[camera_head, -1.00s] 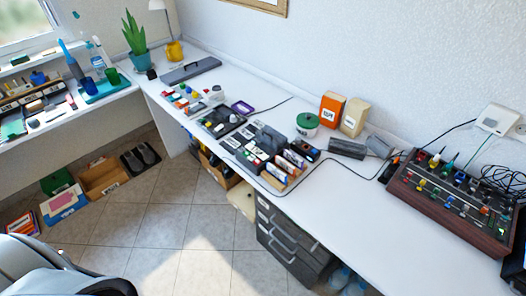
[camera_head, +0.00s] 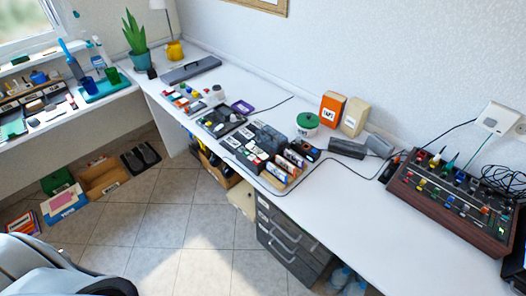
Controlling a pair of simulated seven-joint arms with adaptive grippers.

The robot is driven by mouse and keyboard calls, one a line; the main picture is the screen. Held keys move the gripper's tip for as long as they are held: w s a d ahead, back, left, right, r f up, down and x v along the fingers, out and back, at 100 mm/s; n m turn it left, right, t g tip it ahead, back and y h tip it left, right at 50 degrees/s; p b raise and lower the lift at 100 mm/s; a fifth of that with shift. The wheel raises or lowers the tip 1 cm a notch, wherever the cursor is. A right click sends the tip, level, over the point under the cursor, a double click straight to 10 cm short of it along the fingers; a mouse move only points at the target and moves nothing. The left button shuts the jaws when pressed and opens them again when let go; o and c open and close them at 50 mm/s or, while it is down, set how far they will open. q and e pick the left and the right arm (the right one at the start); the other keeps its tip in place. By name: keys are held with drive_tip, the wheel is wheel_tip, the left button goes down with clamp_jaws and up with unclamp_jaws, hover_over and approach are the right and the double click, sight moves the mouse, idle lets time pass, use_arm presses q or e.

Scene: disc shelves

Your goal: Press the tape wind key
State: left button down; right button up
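A dark device with several buttons (camera_head: 220,122) lies on the white desk near the middle of the view. Just right of it is a dark unit with pale keys (camera_head: 246,153), with a dark grey block (camera_head: 270,138) behind it. The labels are too small to read, so I cannot tell which key is the tape wind key. An orange box (camera_head: 332,109) with a blurred label stands upright at the back of the desk. Neither of my grippers shows in this view.
A wood-sided mixer panel (camera_head: 453,198) with knobs and cables sits at the right. A green-lidded pot (camera_head: 307,124), a cream box (camera_head: 354,117) and small bottles in a tray (camera_head: 285,170) crowd the middle. The front right desktop (camera_head: 380,225) is clear.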

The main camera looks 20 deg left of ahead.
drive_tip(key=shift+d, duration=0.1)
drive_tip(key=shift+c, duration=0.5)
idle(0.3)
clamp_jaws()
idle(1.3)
